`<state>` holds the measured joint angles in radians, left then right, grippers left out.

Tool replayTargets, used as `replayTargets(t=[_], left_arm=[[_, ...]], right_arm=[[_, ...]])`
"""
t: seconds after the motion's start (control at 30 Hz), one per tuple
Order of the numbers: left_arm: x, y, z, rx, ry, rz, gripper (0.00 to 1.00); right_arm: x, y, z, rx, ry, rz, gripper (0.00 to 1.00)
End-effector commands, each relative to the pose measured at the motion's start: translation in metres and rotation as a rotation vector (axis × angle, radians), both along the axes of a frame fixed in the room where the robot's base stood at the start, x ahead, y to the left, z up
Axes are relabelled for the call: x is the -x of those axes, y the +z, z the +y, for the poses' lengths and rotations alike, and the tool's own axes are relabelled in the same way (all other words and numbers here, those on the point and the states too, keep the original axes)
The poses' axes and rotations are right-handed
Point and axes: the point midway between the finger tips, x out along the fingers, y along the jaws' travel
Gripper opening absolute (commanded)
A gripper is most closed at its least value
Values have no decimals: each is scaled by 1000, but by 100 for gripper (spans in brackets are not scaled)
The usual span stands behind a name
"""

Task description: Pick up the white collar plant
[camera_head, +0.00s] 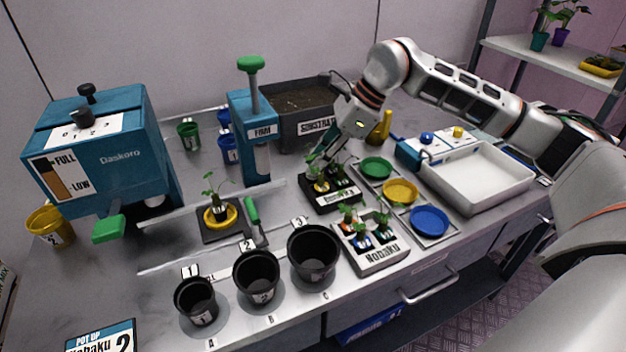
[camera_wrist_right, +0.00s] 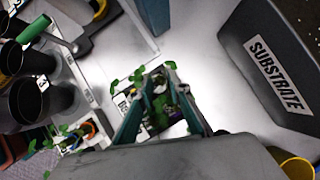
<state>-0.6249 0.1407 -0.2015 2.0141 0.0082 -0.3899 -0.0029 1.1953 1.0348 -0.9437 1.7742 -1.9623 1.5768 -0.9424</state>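My right gripper (camera_head: 325,158) reaches down over the small black tray (camera_head: 347,202) with several seedlings in it. In the right wrist view the two fingers (camera_wrist_right: 163,112) stand apart, with leaves and a pale, whitish collar (camera_wrist_right: 174,131) between them. This looks like the white collar plant, but the fingers and leaves partly hide it. I cannot tell whether a finger touches it. A yellow-collared seedling (camera_head: 319,186) sits at the left of the same tray. My left gripper is not in view.
The Nohaku tray (camera_head: 378,262) with several seedlings stands in front. Black pots (camera_head: 314,254) are at front left. The substrate bin (camera_head: 290,100) and blue press (camera_head: 252,130) stand behind. Coloured dishes (camera_head: 400,192) and a white basin (camera_head: 475,196) are to the right.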

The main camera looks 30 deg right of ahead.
Motion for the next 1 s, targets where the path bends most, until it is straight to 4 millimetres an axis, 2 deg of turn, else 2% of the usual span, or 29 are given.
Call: replayTargets(t=[0.07, 0.13, 0.5, 0.67, 0.87, 1.0], left_arm=[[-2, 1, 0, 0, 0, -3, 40], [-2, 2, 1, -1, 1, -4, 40], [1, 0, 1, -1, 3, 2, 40], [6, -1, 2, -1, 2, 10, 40], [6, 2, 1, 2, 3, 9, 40], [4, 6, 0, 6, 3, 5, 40]], right_arm=[[0, 1, 0, 0, -1, -1, 18], [0, 1, 0, 0, 0, 0, 0], [0, 1, 0, 0, 0, 0, 0], [0, 8, 0, 0, 0, -2, 0], [-1, 35, 0, -1, 0, -6, 0], [-1, 68, 0, 1, 1, -8, 0]])
